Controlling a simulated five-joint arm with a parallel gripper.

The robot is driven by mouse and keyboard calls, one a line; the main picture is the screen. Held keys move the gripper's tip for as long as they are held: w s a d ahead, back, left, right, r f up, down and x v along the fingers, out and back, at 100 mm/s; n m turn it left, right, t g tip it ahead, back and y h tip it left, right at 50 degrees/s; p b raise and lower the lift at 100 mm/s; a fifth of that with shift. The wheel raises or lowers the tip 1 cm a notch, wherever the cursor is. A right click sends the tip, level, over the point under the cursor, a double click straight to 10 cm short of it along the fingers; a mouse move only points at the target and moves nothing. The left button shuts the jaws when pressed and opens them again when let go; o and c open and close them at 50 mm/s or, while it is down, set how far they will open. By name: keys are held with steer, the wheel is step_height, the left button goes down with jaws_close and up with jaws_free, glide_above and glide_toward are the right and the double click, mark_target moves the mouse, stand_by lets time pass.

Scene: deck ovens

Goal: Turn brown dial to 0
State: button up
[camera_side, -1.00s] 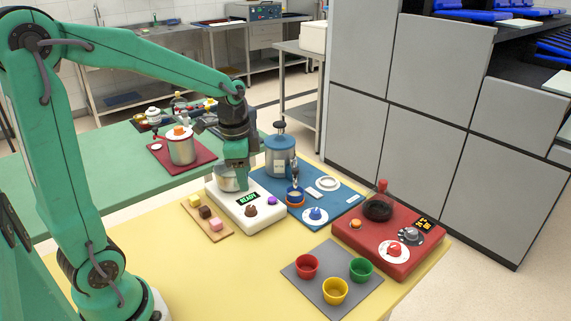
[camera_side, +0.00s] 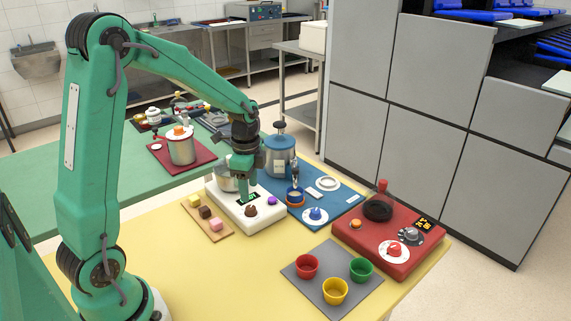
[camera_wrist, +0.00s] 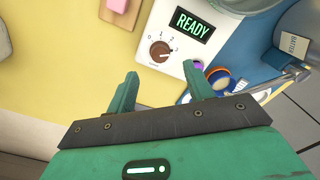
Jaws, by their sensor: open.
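The brown dial (camera_side: 250,211) sits on the front of the white machine (camera_side: 267,217), below its READY display. In the wrist view the brown dial (camera_wrist: 160,51) shows its scale of small numbers. My gripper (camera_side: 247,198) is above the machine, just behind the dial in the side view, and partly covers the display. In the wrist view my gripper (camera_wrist: 160,70) is open and empty, its fingers apart with the dial just beyond the gap. I see no contact.
A purple button (camera_side: 272,201) is right of the dial, and a steel pot (camera_side: 226,180) stands behind. A board with colored cubes (camera_side: 205,212) lies left. A blue station (camera_side: 340,207) with a cup and a red station (camera_side: 370,246) are right. Colored cups stand on a grey mat (camera_side: 300,281).

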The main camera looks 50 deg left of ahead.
mark_target(250, 207)
steer(key=shift+f, duration=3.2)
steer(key=c, duration=1)
